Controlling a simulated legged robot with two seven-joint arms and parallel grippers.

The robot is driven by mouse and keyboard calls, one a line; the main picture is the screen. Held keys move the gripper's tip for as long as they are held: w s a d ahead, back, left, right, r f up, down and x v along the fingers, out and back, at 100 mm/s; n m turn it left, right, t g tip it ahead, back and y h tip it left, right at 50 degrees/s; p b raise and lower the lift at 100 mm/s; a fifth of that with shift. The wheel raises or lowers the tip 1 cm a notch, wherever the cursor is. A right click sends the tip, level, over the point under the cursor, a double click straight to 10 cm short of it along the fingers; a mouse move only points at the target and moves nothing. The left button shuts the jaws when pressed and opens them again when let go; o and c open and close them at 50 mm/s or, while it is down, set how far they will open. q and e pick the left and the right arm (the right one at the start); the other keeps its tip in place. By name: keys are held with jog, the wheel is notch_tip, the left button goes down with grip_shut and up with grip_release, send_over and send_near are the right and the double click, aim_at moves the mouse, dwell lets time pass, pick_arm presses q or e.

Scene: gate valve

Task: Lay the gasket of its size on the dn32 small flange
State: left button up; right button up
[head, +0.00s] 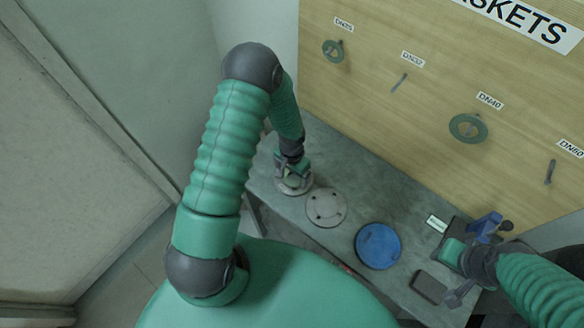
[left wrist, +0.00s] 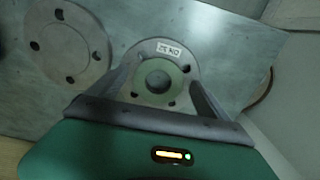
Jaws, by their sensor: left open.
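In the left wrist view a pale grey flange (left wrist: 153,50) with a tag that appears to read DN32 lies on the grey bench. A green gasket ring (left wrist: 180,82) lies on it, around the central hole and inside the bolt holes. In the head view this flange (head: 296,188) is partly hidden under my left gripper (head: 292,170). My left gripper is open, its fingers (left wrist: 162,78) on either side of the gasket, with nothing seen clamped between them. My right gripper (head: 453,254) is at the right end of the bench; its jaws are not clear.
A larger grey flange (head: 326,207) lies beside it, then a blue disc (head: 379,246). A dark block (head: 429,287) and a blue device (head: 485,228) are near my right gripper. The wooden board (head: 390,110) behind has gaskets at DN25 (head: 333,51) and DN40 (head: 468,128); the DN32 peg (head: 398,83) is bare.

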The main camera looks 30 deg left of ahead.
aim_at(292, 180)
pick_arm(q)
notch_tip(292, 180, up, 16)
jog(key=b, duration=0.2)
jog(key=shift+r, duration=0.2)
jog(key=shift+w, duration=0.1)
jog(key=s+d+f+t+b, duration=0.2)
jog(key=s+d+f+b, duration=0.5)
jog(key=b, duration=0.5)
jog(key=shift+s+n+t, duration=0.3)
jog(key=shift+s+n, duration=0.1)
jog(key=shift+s, duration=0.2)
jog(key=shift+d, duration=0.2)
